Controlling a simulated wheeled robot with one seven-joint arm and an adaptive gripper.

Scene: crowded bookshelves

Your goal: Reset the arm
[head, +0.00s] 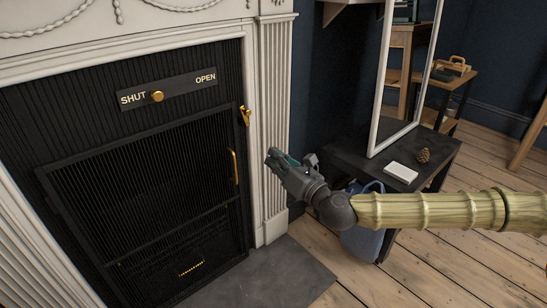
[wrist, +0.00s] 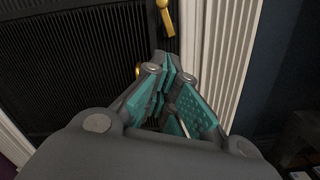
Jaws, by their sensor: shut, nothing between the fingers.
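My gripper (head: 272,158) is at the end of my bamboo-textured arm, which reaches in from the right edge of the head view. The gripper is shut and empty, pointing left toward the fireplace. In the wrist view its teal-padded fingers (wrist: 168,68) come together in front of the white fluted pilaster and the dark ribbed panel. In the head view it is held in the air in front of the pilaster, right of the fire screen's gold handle (head: 233,166). I see no contact with anything.
The black fire screen (head: 140,215) sits in the white fireplace surround (head: 275,110). A gold latch (head: 245,116) also shows in the wrist view (wrist: 166,18). A dark table (head: 435,150) bears a mirror, white box (head: 400,172) and pinecone (head: 423,155). A blue container (head: 362,243) stands below my arm.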

